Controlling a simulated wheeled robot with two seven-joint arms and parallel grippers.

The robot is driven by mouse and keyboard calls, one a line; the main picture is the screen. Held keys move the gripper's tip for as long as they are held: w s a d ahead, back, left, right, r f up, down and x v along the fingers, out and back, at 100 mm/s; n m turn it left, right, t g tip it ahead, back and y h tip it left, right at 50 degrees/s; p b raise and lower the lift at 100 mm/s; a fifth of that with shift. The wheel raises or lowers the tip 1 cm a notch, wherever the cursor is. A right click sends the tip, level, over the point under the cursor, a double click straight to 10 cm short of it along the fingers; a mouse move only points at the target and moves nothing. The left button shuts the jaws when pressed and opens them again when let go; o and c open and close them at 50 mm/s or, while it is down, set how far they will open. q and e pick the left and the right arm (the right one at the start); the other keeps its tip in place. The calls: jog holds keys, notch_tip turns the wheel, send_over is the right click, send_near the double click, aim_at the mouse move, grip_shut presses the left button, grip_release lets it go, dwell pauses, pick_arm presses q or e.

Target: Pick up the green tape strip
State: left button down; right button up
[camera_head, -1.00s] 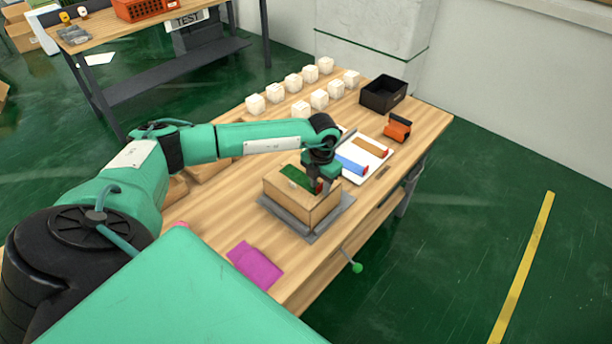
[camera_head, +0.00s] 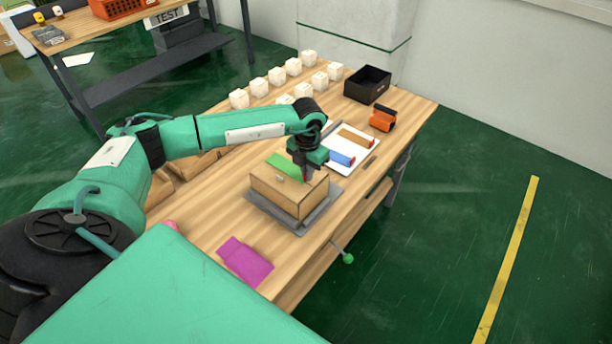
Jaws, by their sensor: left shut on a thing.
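The green tape strip (camera_head: 285,165) is at the top of the brown cardboard box (camera_head: 275,192), over its back part; its right end is at my left gripper. My left gripper (camera_head: 307,178) points down at the right part of the box top and is shut on the strip's end. The strip looks tilted and raised a little off the box, though the exact gap is hard to tell. The box stands on a grey plate (camera_head: 312,222) on the wooden table. My right gripper is not in view.
Just behind are a white board (camera_head: 362,152) with blue (camera_head: 341,158) and brown strips, and an orange tape dispenser (camera_head: 383,120). A black bin (camera_head: 367,84) and several white boxes (camera_head: 259,87) stand further back. A magenta cloth-like piece (camera_head: 245,261) lies in front.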

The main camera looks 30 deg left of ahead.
pick_arm(q)
notch_tip(320, 180, up, 23)
jog(key=b, duration=0.1)
jog(key=shift+b, duration=0.4)
dwell(0.7)
